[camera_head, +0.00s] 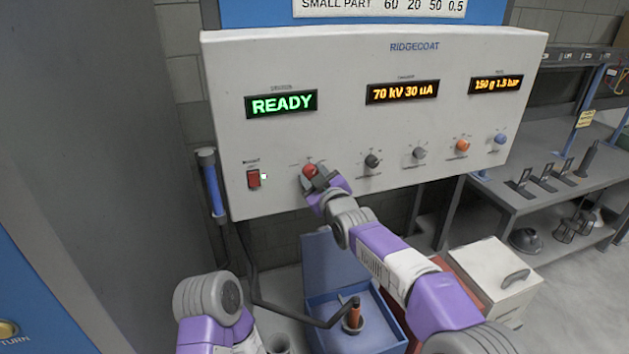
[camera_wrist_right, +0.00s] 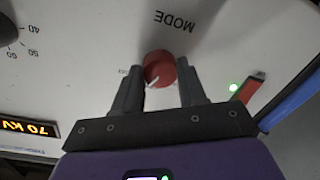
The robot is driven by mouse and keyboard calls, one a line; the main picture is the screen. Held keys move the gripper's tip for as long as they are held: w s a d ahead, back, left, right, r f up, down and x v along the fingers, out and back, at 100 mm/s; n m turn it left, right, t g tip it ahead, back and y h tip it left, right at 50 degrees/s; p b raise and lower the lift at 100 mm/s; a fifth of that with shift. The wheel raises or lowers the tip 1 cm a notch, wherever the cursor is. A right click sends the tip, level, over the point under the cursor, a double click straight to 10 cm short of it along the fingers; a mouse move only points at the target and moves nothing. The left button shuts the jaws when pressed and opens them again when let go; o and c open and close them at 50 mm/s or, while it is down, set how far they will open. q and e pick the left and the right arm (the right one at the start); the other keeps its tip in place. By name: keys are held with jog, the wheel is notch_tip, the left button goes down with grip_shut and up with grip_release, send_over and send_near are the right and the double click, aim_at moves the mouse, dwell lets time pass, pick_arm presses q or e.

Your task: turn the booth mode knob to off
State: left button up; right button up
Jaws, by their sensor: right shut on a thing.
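The red mode knob (camera_head: 310,169) is on the lower left of the pale RIDGECOAT panel (camera_head: 350,135). In the right wrist view the knob (camera_wrist_right: 159,68) sits below the word MODE, and its white pointer line points to the lower left. My right gripper (camera_head: 316,177) reaches the knob from the lower right in the head view. Its two fingers (camera_wrist_right: 160,84) stand on either side of the knob, shut on it. The knob's position labels are mostly hidden or too small to read. My left arm shows at the bottom left, but its gripper is out of view.
A green READY display (camera_head: 282,104) is above the knob. A red rocker switch (camera_head: 254,179) is to its left and a black knob (camera_head: 372,160) to its right. A blue open box (camera_head: 325,270) stands below. A grey bench (camera_head: 545,185) is at the right.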

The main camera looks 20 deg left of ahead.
jog(key=n+b, duration=0.2)
jog(key=n, duration=0.3)
jog(key=shift+a, duration=0.1)
dwell(0.4)
jog(key=o, duration=1.1)
jog(key=shift+c, duration=0.2)
jog(key=shift+s+d+b, duration=0.3)
jog(key=shift+s+b, duration=0.05)
jog(key=shift+s, duration=0.15)
jog(key=b+v, duration=0.1)
jog(key=v, duration=0.5)
jog(key=shift+s+b, duration=0.2)
jog(key=shift+b, duration=0.1)
jog(key=shift+d+r, duration=0.15)
